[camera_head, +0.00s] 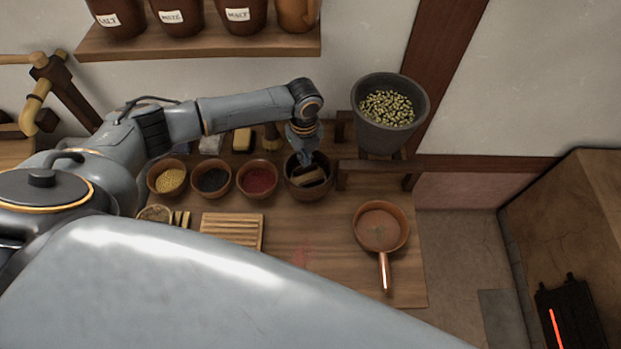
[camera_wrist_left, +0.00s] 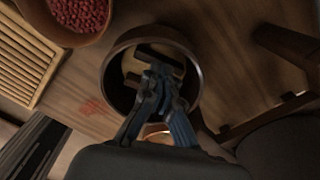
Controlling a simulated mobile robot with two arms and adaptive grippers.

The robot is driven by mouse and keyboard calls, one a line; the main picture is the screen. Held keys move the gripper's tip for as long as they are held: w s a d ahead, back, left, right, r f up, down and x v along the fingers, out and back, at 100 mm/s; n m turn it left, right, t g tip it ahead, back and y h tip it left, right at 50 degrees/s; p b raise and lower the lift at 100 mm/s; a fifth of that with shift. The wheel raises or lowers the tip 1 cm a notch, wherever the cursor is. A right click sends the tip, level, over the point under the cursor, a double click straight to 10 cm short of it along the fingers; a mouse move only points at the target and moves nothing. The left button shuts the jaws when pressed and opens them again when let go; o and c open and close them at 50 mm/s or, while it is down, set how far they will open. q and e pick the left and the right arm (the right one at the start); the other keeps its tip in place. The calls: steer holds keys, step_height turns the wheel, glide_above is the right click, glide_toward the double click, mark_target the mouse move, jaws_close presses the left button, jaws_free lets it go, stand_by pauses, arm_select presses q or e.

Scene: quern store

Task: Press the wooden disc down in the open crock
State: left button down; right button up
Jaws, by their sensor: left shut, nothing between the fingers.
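The open crock (camera_head: 309,195) is a dark brown round pot on the wooden table, at the right end of a row of bowls. The brown wooden disc (camera_head: 314,176) shows partly inside it. My left gripper (camera_head: 306,158) points down into the crock's mouth, shut and empty. In the left wrist view the gripper (camera_wrist_left: 160,78) is over the crock (camera_wrist_left: 112,75) and covers much of the disc (camera_wrist_left: 131,64). I cannot tell whether the fingertips touch the disc. My right gripper is not in view.
Bowls of red (camera_head: 257,179), black (camera_head: 212,180) and yellow (camera_head: 170,179) contents stand left of the crock. A slatted wooden board (camera_head: 232,230) and a copper pan (camera_head: 380,228) lie nearer. A grey hopper of green pods (camera_head: 389,132) stands at the right, near a wooden frame.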

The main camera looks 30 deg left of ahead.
arm_select(q)
steer(key=shift+f+b, duration=0.6)
steer(key=shift+f, duration=0.4)
stand_by(0.4)
steer(key=shift+s+f, duration=0.1)
steer(key=shift+s, duration=0.05)
stand_by(0.8)
steer(key=shift+s+f, duration=0.15)
stand_by(1.3)
steer(key=r+p, duration=0.1)
steer(key=p, duration=0.1)
steer(key=r+p, duration=0.1)
steer(key=shift+w+r, duration=0.25)
steer(key=shift+r, duration=0.1)
step_height(320, 180, up, 8)
steer(key=p, duration=0.7)
steer(key=shift+f, duration=0.15)
